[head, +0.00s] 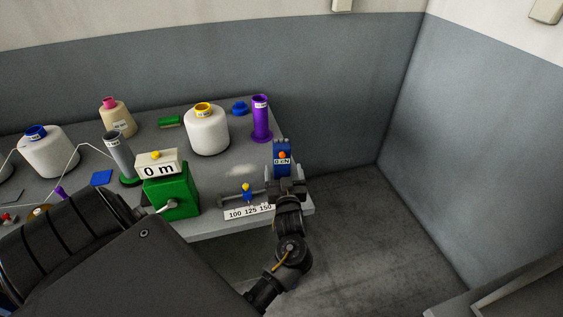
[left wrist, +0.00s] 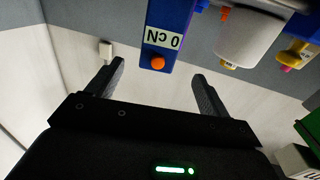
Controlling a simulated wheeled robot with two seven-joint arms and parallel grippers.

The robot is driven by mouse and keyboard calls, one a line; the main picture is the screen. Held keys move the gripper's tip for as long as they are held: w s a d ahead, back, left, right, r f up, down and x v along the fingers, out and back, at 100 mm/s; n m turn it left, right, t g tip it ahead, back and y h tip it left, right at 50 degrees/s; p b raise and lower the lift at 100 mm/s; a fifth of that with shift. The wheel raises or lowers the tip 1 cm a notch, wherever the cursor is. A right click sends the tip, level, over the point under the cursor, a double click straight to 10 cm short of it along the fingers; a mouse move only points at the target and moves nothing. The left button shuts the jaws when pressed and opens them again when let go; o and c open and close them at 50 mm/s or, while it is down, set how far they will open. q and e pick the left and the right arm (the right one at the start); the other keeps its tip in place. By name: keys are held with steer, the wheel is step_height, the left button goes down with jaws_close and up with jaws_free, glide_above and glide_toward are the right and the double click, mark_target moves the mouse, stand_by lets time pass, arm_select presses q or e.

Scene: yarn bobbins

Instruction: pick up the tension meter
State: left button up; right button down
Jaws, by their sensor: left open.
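The tension meter (head: 282,151) is a blue device with a white "0 cN" label and an orange knob. It stands near the right end of the grey table. My left gripper (head: 286,182) is open in front of it, at the table's right edge, and hides its lower part in the head view. In the left wrist view the meter (left wrist: 170,22) appears upside down, ahead of the open left fingers (left wrist: 158,72) and roughly between them. No finger appears to touch it. My right gripper is not in view.
A purple tube (head: 262,120) stands behind the meter, with a white bobbin (head: 207,135) to its left. A scale marked 100 125 150 (head: 249,213) and a green meter box (head: 172,193) are left of my gripper. Open floor lies right of the table (head: 220,226).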

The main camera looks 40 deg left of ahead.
mark_target(282, 158)
arm_select(q)
steer(key=b+x, duration=0.1)
steer(key=x, duration=0.2)
steer(key=shift+w+a+f, duration=0.15)
steer(key=shift+w+a, duration=0.05)
steer(key=shift+w, duration=0.05)
steer(key=shift+w+a+b, duration=0.25)
steer(key=shift+b, duration=0.2)
steer(key=b+x, duration=0.2)
steer(key=x, duration=0.1)
steer(key=shift+w+a+f, duration=0.15)
steer(key=shift+w+a, duration=0.05)
steer(key=shift+w, duration=0.15)
steer(key=shift+w+a, duration=0.25)
steer(key=shift+r, duration=0.25)
steer(key=shift+s, duration=0.1)
steer(key=c, duration=1.2)
